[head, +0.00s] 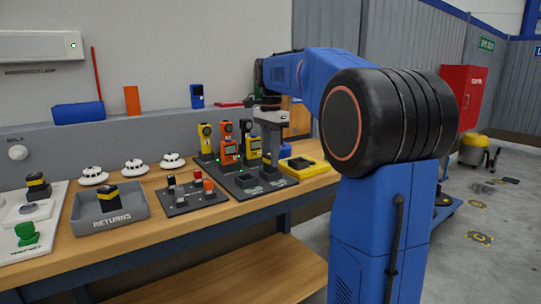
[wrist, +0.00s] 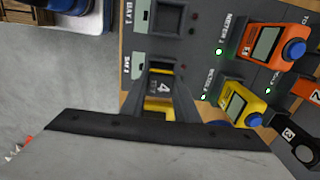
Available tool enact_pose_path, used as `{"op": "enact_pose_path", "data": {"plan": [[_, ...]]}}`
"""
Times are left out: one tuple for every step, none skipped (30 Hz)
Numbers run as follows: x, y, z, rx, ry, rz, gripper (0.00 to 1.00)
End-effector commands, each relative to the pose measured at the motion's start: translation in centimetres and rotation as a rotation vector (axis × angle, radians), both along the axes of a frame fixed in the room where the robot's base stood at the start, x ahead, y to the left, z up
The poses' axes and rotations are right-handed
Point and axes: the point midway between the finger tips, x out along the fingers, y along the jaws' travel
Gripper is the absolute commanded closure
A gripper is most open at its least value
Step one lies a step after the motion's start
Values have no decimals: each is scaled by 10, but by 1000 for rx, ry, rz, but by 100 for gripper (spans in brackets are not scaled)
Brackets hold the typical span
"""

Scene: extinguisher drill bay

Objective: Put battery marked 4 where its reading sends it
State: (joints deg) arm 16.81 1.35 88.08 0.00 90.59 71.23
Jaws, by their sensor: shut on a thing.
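The battery marked 4 (wrist: 160,84), black and yellow, is held between the fingers of my gripper (wrist: 166,78) in the wrist view. It is over or at the bay whose label seems to read BAY 2; I cannot tell whether it is seated. In the head view my gripper (head: 270,150) points down over the dark meter board (head: 247,191), and the battery is not clear there. An orange meter (wrist: 268,44) and a yellow meter (wrist: 240,103) stand on the board with green lights beside them. Their readings are too small to read.
A grey RETURNS tray (head: 110,222) holds a black and yellow block. White round items (head: 134,166) line the back. Another bay (wrist: 160,18) looks empty.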

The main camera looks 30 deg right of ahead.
Motion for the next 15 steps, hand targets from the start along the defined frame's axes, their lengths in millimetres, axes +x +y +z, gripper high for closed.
{"op": "enact_pose_path", "data": {"plan": [[0,0,0,0,-1,0,100],[0,0,-1,0,-1,0,100],[0,0,-1,0,-1,0,100],[0,0,-1,0,-1,0,100],[0,0,-2,0,-1,0,100],[0,0,-2,0,-1,0,100],[0,0,-3,0,-1,0,100],[0,0,-3,0,-1,0,100],[0,0,-4,0,-1,0,100],[0,0,-4,0,-1,0,100],[0,0,-4,0,-1,0,100],[0,0,-5,0,-1,0,100],[0,0,-5,0,-1,0,100],[0,0,-6,0,-1,0,100],[0,0,-6,0,-1,0,100]]}}
